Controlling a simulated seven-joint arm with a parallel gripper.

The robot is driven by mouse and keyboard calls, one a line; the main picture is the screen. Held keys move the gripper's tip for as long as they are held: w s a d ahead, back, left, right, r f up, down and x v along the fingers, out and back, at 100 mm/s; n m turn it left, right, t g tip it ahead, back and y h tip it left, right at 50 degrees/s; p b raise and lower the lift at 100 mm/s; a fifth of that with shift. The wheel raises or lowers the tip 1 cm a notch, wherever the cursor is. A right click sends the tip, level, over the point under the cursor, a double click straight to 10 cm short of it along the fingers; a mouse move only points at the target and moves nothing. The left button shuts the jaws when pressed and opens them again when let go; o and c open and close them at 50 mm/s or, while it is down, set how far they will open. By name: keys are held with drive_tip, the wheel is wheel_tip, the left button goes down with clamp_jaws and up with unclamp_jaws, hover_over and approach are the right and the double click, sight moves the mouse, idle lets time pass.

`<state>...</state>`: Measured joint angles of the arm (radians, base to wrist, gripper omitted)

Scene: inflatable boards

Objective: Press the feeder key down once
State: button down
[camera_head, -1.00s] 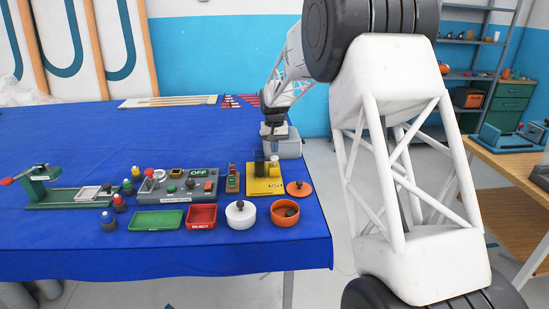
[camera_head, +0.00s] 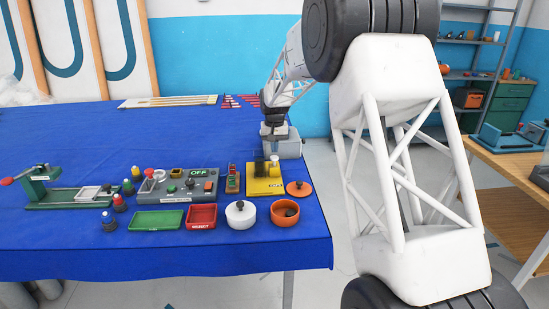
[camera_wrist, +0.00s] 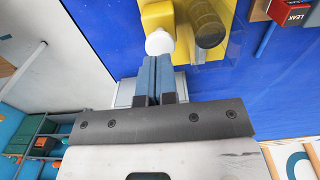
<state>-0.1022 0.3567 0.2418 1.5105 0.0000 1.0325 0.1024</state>
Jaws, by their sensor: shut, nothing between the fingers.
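The feeder has a yellow base (camera_head: 265,187) near the right edge of the blue table. A dark see-through cylinder (camera_head: 259,168) stands on it; the cylinder also shows in the wrist view (camera_wrist: 207,24). Beside it is a yellow block (camera_wrist: 157,14) with a white rounded key (camera_wrist: 160,43). My gripper (camera_wrist: 157,60) is shut and empty, its two blue-grey fingers side by side. The fingertips appear right at the white key in the wrist view; I cannot tell whether they touch it. In the head view my gripper (camera_head: 273,150) is above the back of the feeder.
A grey box (camera_head: 291,148) stands behind the feeder. An orange bowl (camera_head: 285,221), an orange lid (camera_head: 299,189), a white lidded pot (camera_head: 241,222), a red tray (camera_head: 202,223) and a control panel (camera_head: 178,196) are nearby.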

sight(274, 157)
drive_tip(key=shift+f, duration=2.35)
idle(1.6)
drive_tip(key=shift+r, duration=0.2)
idle(0.5)
drive_tip(key=shift+r, duration=4.3)
drive_tip(key=shift+r, duration=0.1)
